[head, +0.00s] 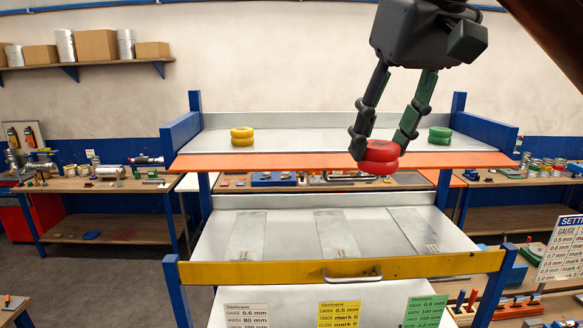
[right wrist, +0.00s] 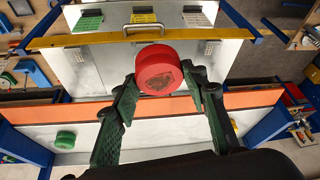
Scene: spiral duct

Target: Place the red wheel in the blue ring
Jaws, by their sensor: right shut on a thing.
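The red wheel (head: 378,157) is a thick, rounded disc. My right gripper (head: 379,143) is shut on it and holds it from above, in front of the upper shelf's orange front edge in the head view. The right wrist view shows the wheel (right wrist: 160,71) between the two green-black fingers (right wrist: 168,88), with a darker patch on its face. I cannot make out a blue ring in either view. My left gripper is not in view.
A yellow wheel-like piece (head: 242,136) and a green one (head: 440,135) sit on the upper shelf (head: 310,140), left and right. Blue posts flank the rack. A lower tray (head: 280,235) with a yellow front (head: 250,272) and handle is empty. Cluttered workbenches stand behind.

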